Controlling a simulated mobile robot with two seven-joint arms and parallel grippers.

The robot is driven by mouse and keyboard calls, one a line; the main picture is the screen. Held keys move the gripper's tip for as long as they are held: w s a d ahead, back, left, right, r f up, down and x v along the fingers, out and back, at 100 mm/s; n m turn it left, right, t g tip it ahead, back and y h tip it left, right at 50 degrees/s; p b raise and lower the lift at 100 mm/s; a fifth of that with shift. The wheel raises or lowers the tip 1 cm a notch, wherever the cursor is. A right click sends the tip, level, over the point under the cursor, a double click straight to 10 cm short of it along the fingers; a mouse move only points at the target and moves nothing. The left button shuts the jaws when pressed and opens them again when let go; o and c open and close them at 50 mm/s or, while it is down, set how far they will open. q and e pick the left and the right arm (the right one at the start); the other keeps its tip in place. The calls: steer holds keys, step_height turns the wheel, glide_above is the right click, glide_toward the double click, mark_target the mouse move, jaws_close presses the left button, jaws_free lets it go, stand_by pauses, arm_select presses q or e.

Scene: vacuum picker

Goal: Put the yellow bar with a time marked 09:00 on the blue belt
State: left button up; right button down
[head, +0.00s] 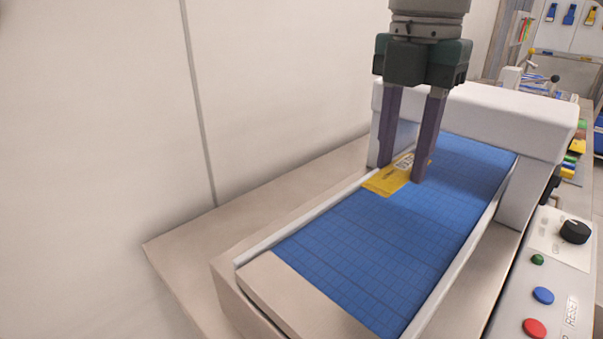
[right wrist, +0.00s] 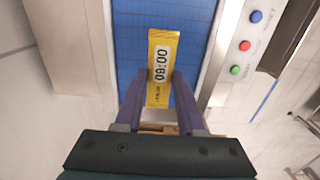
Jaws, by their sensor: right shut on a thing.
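The yellow bar (head: 388,181) is between the fingers of my right gripper (head: 400,176), low over or on the blue belt (head: 370,235); I cannot tell whether it touches the belt. In the right wrist view the bar (right wrist: 162,66) shows a white label reading 09:00, and the blue belt (right wrist: 130,45) lies beneath it. The right gripper's purple fingers (right wrist: 160,92) are shut on the bar's sides, near its lower half. My left gripper is not in view.
A white arch (head: 480,110) spans the belt's far end. A control panel with a black knob (head: 574,231) and green, blue (head: 543,295) and red buttons (head: 534,328) stands along the right. The near part of the belt is clear. A pale wall is at left.

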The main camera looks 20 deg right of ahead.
mark_target(387, 232)
step_height(387, 232, down, 8)
steer(key=shift+f, duration=0.1)
stand_by(0.4)
steer(key=c, duration=0.5)
jaws_free()
steer(key=shift+f, duration=0.1)
step_height(387, 232, up, 12)
steer(key=shift+r, duration=0.15)
steer(key=shift+s, duration=0.1)
